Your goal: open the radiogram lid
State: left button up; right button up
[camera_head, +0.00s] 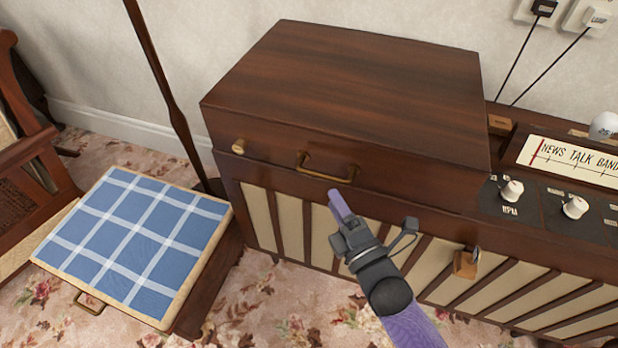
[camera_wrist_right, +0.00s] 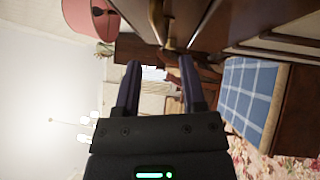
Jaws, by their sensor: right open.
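The radiogram is a dark wood cabinet with a slatted cream front. Its lid (camera_head: 350,85) is down and closed, with a brass bail handle (camera_head: 326,168) on the lid's front face and a small brass knob (camera_head: 238,147) left of it. My right gripper (camera_head: 336,197) is in front of the cabinet, its purple fingers pointing up toward the handle, apart from it in the picture. In the right wrist view the gripper (camera_wrist_right: 160,68) is open and empty between its two fingers. A brass-coloured shape shows beyond them, unclear. My left gripper is out of view.
A blue checked stool (camera_head: 135,240) stands left of the cabinet, with a chair (camera_head: 25,165) beyond it and a thin wooden pole (camera_head: 165,80) behind. Control knobs (camera_head: 512,191) and a dial panel (camera_head: 575,160) lie right of the lid.

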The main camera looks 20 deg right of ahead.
aim_at(320, 173)
jog(key=b+x, duration=0.1)
jog(key=x, duration=0.5)
jog(key=shift+w+f+b, duration=0.1)
jog(key=shift+w+b, duration=0.1)
jog(key=shift+b, duration=0.2)
jog(key=shift+w, duration=0.3)
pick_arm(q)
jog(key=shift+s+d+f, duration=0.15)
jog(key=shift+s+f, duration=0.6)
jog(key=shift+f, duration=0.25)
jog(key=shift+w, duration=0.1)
pick_arm(e)
grip_shut()
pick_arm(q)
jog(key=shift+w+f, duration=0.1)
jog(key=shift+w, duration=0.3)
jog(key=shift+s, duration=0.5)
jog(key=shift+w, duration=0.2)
